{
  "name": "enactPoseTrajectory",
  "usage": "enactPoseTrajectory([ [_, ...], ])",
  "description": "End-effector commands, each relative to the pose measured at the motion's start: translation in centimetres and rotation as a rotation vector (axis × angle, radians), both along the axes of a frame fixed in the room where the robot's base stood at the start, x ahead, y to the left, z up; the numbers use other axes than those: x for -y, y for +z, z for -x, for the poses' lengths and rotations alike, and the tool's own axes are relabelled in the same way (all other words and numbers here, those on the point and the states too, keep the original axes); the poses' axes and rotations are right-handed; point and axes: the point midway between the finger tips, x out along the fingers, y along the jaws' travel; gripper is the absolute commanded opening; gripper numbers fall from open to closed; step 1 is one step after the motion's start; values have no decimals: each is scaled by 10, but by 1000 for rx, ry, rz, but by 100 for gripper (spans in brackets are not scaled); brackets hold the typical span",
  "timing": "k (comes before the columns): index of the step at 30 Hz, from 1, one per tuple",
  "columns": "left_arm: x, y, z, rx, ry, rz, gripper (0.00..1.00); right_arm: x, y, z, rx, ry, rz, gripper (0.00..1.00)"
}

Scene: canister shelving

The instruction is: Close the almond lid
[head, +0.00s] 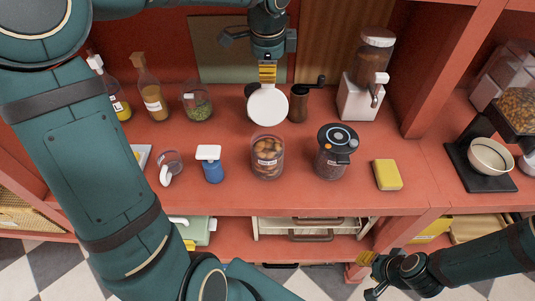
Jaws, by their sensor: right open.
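A clear jar of brown almonds (267,160) stands upright near the middle of the red counter, with its top uncovered. A round white lid (267,106) is tilted up behind the jar's rim, its flat face toward me. Whether a hinge joins it to the jar is too small to tell. My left gripper (267,74) comes down from the top, its yellow fingertips together at the lid's upper edge. I see no clear grip on the lid. My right gripper (370,276) is open and empty at the lower right, in front of the counter.
A dark-lidded canister (335,155) and yellow sponge (387,175) stand right of the jar. A blue-and-white dispenser (210,166) is to its left. A grinder (298,104), white dispenser (360,95) and green-filled jar (196,104) stand behind. The counter's front strip is clear.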

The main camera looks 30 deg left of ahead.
Motion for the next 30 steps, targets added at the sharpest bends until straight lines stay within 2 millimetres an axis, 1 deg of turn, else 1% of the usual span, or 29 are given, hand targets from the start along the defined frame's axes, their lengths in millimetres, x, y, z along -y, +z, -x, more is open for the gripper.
enactPoseTrajectory([
  [5, 3, 1, 5, 1, 0, -1, 0, 0, -1, 0, 0, 0, 0, 34],
  [24, 21, 8, 34, 1, -1, -1, 0, 0, -4, 0, 0, 0, 0, 34],
  [30, 25, 10, 40, 0, -1, 0, 0, 0, -4, 0, 0, 0, 0, 34],
])
